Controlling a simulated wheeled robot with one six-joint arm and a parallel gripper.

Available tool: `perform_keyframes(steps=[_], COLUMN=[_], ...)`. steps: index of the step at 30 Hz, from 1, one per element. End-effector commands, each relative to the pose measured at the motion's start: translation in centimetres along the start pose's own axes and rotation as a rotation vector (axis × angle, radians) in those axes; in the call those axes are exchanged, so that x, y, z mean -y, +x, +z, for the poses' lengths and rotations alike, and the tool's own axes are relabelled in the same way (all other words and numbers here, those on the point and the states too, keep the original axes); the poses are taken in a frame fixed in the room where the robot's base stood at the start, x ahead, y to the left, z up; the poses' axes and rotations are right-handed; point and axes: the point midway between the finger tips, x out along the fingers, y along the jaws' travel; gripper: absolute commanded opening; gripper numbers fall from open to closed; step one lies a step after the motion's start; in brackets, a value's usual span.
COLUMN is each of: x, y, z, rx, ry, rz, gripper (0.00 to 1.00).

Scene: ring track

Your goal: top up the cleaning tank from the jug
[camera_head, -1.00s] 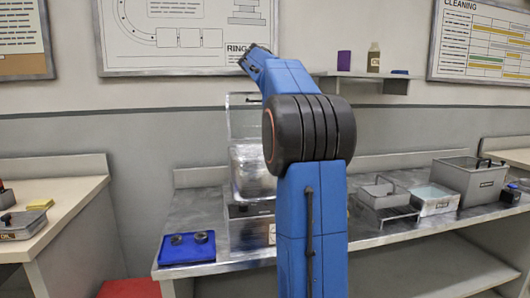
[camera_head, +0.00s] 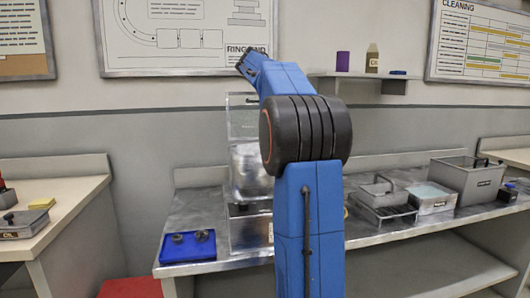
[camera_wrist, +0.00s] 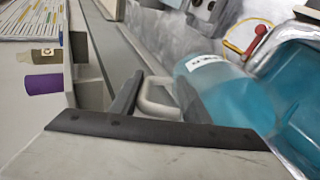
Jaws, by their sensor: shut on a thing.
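In the wrist view my gripper (camera_wrist: 157,98) is shut on the pale handle of the jug (camera_wrist: 225,88). The jug is clear, with a white label and blue liquid inside. A tank with blue liquid (camera_wrist: 301,75) lies right beside the jug at the right edge of that view; the jug overlaps its near side. I cannot tell whether liquid is flowing. In the head view my blue arm hides the gripper and jug. A metal machine (camera_head: 240,228) with a raised clear lid (camera_head: 243,118) stands partly behind my arm on the bench.
A blue tray (camera_head: 188,254) with two dark rings is left of the machine. To the right are a wire basket (camera_head: 378,191), a white basin with pale blue liquid (camera_head: 433,207) and a grey tank (camera_head: 465,178). A wall shelf (camera_head: 350,75) holds a purple container and a bottle.

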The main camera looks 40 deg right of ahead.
Motion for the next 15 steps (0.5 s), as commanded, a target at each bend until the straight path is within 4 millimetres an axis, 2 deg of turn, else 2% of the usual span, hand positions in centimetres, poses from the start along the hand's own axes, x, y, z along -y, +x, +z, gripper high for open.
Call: perform_keyframes(steps=[15], x=[-0.28], y=[0.21], z=[-0.36], rx=[0.001], ry=[0.001], rz=[0.027], gripper=[0.0])
